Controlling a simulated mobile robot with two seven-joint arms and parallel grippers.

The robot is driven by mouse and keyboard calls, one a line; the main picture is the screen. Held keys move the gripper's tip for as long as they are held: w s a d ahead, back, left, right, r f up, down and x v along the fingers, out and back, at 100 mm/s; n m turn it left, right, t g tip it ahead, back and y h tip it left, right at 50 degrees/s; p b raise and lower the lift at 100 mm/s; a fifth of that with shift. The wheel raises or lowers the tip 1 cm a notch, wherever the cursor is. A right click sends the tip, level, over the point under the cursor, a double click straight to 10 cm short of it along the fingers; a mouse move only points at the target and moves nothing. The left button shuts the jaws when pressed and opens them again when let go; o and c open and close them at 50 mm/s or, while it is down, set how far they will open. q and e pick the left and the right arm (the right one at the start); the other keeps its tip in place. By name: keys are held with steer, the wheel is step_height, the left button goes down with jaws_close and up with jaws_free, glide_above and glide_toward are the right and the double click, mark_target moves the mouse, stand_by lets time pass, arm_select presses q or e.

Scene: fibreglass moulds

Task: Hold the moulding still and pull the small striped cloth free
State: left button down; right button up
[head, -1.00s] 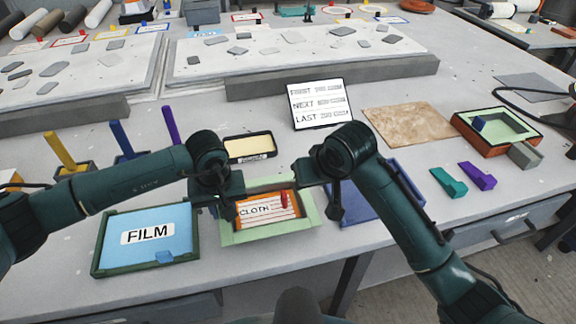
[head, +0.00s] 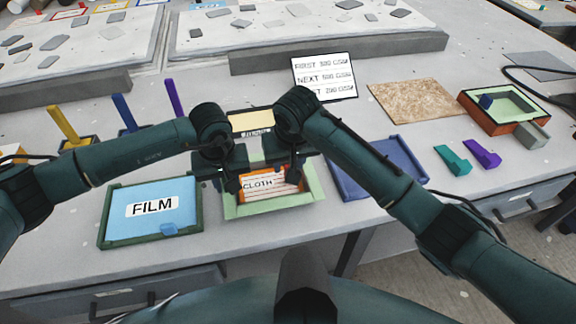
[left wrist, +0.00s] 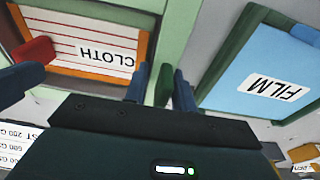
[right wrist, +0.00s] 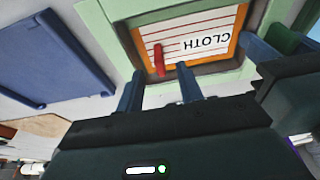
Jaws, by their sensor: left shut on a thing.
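The moulding is a pale green tray (head: 310,192) on the bench with an orange inner rim. The small striped cloth (head: 275,189), white with red lines and marked CLOTH, lies inside it; it also shows in both wrist views (left wrist: 72,46) (right wrist: 195,32). A red tab (right wrist: 158,60) stands on the cloth. In the head view, the right gripper hides the tab.
A dark green tray marked FILM (head: 150,207) stands close on the left. A blue tray (head: 382,170) is on the right, and a sign (head: 324,77) stands behind. A brown sheet (head: 412,103) and teal and purple pieces (head: 482,154) lie farther right.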

steer(key=shift+x, duration=1.55)
jaws_close()
steer(key=shift+r, duration=0.2)
arm_select(q)
steer(key=shift+a, duration=0.1)
arm_select(e)
steer(key=shift+w+r, duration=0.1)
steer(key=shift+r, duration=1.15)
steer(key=shift+a+r, duration=0.1)
steer(key=shift+r, duration=0.95)
steer(key=shift+r, duration=0.25)
